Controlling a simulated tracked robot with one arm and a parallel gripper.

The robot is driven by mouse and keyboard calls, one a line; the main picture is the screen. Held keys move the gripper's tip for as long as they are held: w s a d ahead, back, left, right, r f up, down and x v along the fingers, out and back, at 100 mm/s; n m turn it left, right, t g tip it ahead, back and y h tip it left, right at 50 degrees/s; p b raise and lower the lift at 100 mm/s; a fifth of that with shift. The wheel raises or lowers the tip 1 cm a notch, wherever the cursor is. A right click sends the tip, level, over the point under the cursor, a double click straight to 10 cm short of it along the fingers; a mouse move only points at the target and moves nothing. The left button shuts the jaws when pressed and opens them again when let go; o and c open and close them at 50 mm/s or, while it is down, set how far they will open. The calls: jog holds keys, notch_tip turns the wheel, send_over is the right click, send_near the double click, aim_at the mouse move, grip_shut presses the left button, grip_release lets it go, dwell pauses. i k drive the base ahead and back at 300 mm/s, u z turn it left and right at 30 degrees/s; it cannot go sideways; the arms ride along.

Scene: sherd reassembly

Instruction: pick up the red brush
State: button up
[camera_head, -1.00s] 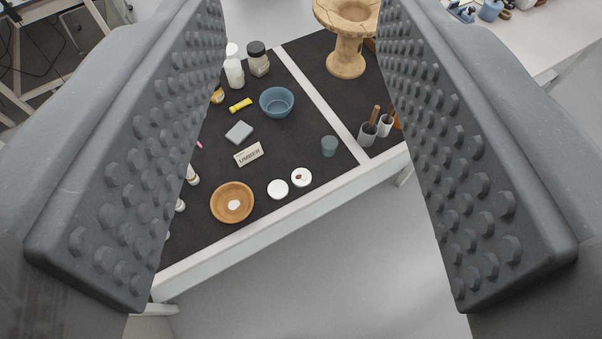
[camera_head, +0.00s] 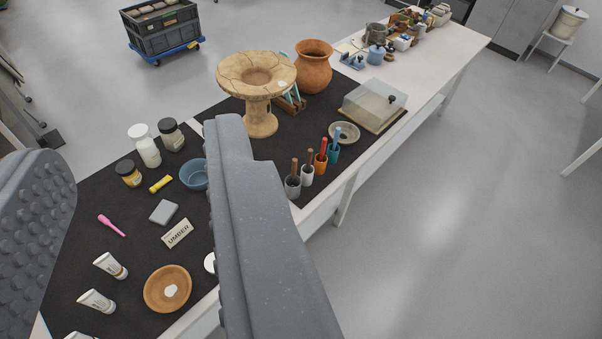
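Several brushes or tools with brown to reddish handles stand upright in small cups near the table's right edge. The cups are grey (camera_head: 292,187), white (camera_head: 307,172), orange (camera_head: 321,162) and teal (camera_head: 334,151). The right finger hides part of the blue bowl and a white disc.
A large cracked clay stand (camera_head: 258,85) and an orange pot (camera_head: 313,68) stand behind the cups. A shallow dish (camera_head: 344,132) and a clear-lidded box (camera_head: 374,103) are nearby. Bottles, tubes and a wooden bowl (camera_head: 167,288) lie left. Open floor (camera_head: 450,230) is right.

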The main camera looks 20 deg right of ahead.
aim_at(325, 140)
jog(key=k, duration=0.5)
jog(key=z, duration=0.7)
jog(key=i, duration=0.7)
jog(key=u, duration=0.2)
